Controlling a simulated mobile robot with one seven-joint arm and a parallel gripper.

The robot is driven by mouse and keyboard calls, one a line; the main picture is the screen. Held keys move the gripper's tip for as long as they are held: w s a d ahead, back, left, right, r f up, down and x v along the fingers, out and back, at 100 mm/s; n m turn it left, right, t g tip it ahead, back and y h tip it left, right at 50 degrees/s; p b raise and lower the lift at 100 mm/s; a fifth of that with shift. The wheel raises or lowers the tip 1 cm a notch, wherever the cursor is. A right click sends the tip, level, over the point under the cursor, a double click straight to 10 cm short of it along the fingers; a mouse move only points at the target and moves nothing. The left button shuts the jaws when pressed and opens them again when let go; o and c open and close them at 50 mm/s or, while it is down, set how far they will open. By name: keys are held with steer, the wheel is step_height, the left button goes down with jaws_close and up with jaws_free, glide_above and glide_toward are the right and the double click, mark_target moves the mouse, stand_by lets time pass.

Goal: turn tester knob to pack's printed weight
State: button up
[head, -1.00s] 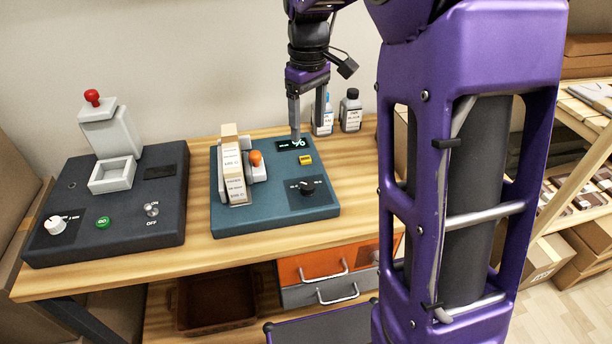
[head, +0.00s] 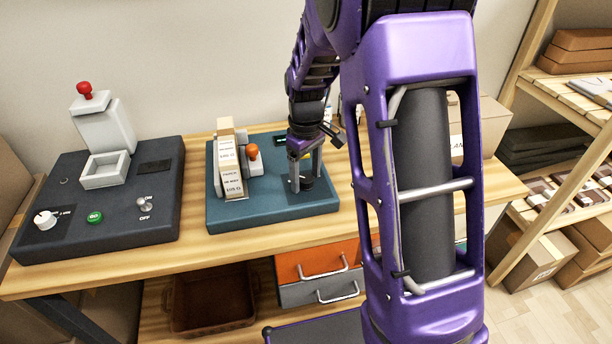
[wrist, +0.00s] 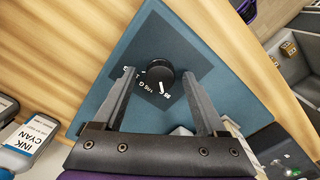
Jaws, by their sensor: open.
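The tester (head: 262,207) is a blue-teal box on the bench. Its black knob (wrist: 160,72) sits on a dark plate with white marks in the wrist view. My gripper (head: 306,184) is open above the knob, which shows between its two fingers in the wrist view (wrist: 163,88); I cannot tell whether they touch it. The pack (head: 231,172) is a tall tan box with white printed labels, upright in the tester's grey holder, beside an orange-topped lever (head: 252,152). Its print is too small to read surely.
A dark press (head: 140,215) with a red-knobbed lever, white dial and green button stands at the left. Ink bottles, one labelled cyan (wrist: 28,140), stand near the tester. Drawers (head: 318,262) are below the bench. A shelf (head: 570,120) is at the right.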

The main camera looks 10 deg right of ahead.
jaws_close()
stand_by(0.4)
steer(key=shift+m, duration=0.4)
steer(key=m+p, duration=0.2)
steer(key=m, duration=0.1)
steer(key=shift+m, duration=0.4)
steer(key=m+p, duration=0.1)
steer(key=m, duration=0.4)
steer(key=shift+p, duration=0.35)
jaws_free()
